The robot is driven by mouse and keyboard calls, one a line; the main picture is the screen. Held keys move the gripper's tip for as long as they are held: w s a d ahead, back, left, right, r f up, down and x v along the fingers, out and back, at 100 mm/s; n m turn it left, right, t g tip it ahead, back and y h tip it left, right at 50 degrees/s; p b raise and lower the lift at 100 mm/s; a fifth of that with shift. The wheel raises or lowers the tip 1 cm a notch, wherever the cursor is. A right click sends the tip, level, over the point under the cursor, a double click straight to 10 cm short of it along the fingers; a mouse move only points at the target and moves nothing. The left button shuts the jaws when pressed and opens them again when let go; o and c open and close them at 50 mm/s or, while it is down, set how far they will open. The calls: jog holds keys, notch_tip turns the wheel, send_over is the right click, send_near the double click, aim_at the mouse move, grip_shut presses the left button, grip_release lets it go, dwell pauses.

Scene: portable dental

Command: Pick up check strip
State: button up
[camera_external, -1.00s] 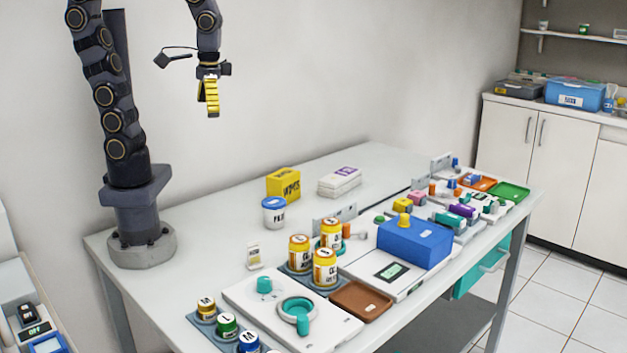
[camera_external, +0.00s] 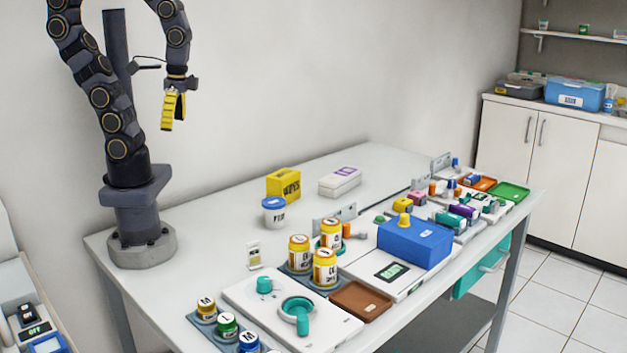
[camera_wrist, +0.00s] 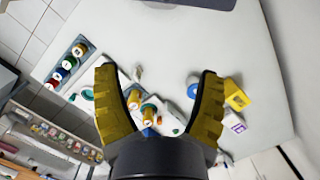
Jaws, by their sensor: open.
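In the wrist view a small pale shape (camera_wrist: 138,73) between my fingers seems to be the same card. My gripper (camera_external: 173,125) hangs high above the table's back left, well above and left of the card. Its yellow fingers are spread and empty, also in the wrist view (camera_wrist: 157,70). Nothing hides the card in the outside view.
A white tray with teal parts (camera_external: 250,294) lies in front. A blue-lidded white jar (camera_external: 274,214) and yellow box (camera_external: 283,183) stand behind. The table's left back (camera_external: 200,235) is bare.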

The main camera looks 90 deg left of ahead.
jog(key=m+t, duration=0.2)
jog(key=m, duration=0.9)
send_over(254, 264)
jog(key=f, duration=1.5)
jog(key=a+f, duration=0.1)
jog(key=f, duration=0.6)
jog(key=shift+w+f, duration=0.1)
jog(key=shift+f, duration=0.15)
jog(key=shift+d+f, duration=0.15)
jog(key=shift+f, duration=1.85)
jog(key=shift+d+f, duration=0.1)
jog(key=shift+f, duration=1.85)
jog(key=c, duration=0.9)
